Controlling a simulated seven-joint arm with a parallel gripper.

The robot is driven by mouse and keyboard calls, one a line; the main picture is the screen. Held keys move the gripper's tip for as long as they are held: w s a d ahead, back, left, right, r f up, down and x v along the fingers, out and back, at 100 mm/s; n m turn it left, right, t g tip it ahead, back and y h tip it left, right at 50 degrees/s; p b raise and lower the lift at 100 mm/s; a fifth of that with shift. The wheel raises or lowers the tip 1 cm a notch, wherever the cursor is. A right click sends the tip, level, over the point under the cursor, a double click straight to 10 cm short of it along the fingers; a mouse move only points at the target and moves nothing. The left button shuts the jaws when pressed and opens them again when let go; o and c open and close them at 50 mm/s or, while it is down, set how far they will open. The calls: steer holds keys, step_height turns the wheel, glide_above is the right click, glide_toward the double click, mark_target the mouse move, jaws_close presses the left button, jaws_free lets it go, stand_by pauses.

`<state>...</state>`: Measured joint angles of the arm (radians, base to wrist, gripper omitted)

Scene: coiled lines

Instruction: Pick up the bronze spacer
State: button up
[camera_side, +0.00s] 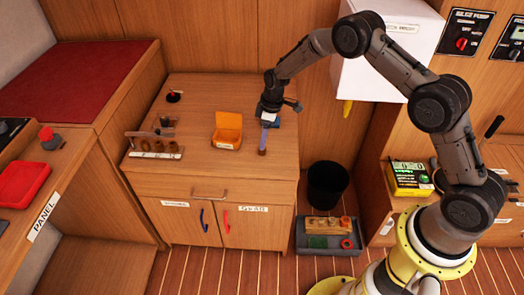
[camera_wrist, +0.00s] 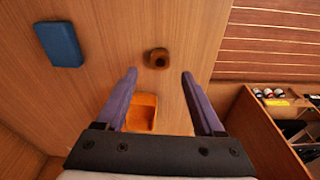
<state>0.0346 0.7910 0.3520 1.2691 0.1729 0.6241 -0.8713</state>
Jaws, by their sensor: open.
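The bronze spacer (camera_wrist: 159,58) is a small brown ring with a dark hole, standing on the wooden counter top in the wrist view. In the side view the spacer (camera_side: 262,152) is a small brown spot at the counter's right part, just below my fingertips. My gripper (camera_wrist: 160,75) is open, with its two purple fingers apart and nothing between them. In the wrist view the spacer lies ahead of the fingertips, roughly centred between them. In the side view my gripper (camera_side: 264,144) points down close above the spacer; whether they touch I cannot tell.
An open orange box (camera_side: 228,130) stands left of my gripper. A blue block (camera_wrist: 59,44) lies on the counter. A wooden rack (camera_side: 155,152) with several small pieces is at the counter's left. A black bin (camera_side: 327,184) and a grey tray (camera_side: 315,252) stand on the floor at right.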

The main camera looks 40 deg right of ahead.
steer(key=f, duration=0.5)
steer(key=shift+w+a, duration=0.15)
steer(key=shift+w, duration=0.1)
steer(key=shift+c, duration=0.2)
jaws_close()
